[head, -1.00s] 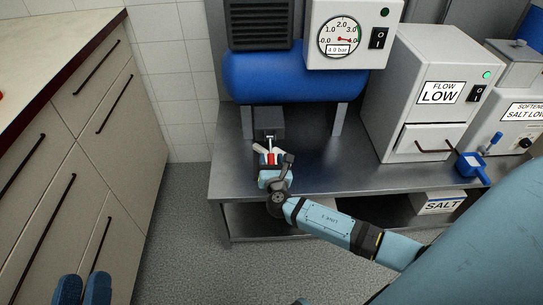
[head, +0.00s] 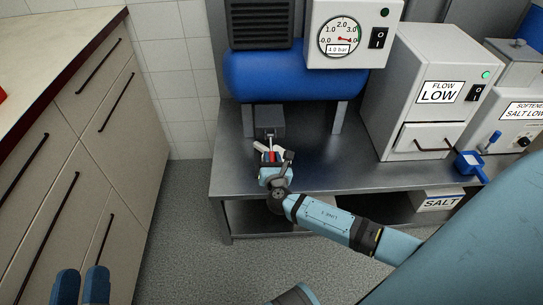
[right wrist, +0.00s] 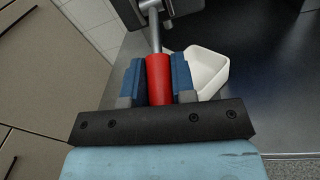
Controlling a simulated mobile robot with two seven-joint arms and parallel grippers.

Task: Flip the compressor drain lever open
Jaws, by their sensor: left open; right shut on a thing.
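The compressor (head: 290,75) with its blue tank stands on the metal bench. The red-handled drain lever (head: 271,154) sticks out toward me from a dark block (head: 270,121) below the tank. My right gripper (head: 270,158) is at the lever. In the right wrist view, the blue fingers of that gripper (right wrist: 158,80) are shut on the red grip (right wrist: 158,78), whose grey rod runs up to a dark fitting (right wrist: 150,5). My left gripper (head: 81,286) is at the bottom left, open and empty, far from the compressor. The gauge (head: 340,37) reads about 4.0 bar.
A white tray (right wrist: 208,70) sits beside the lever. A SALT box (head: 440,203) is on the lower shelf. Drawers (head: 75,130) line the left.

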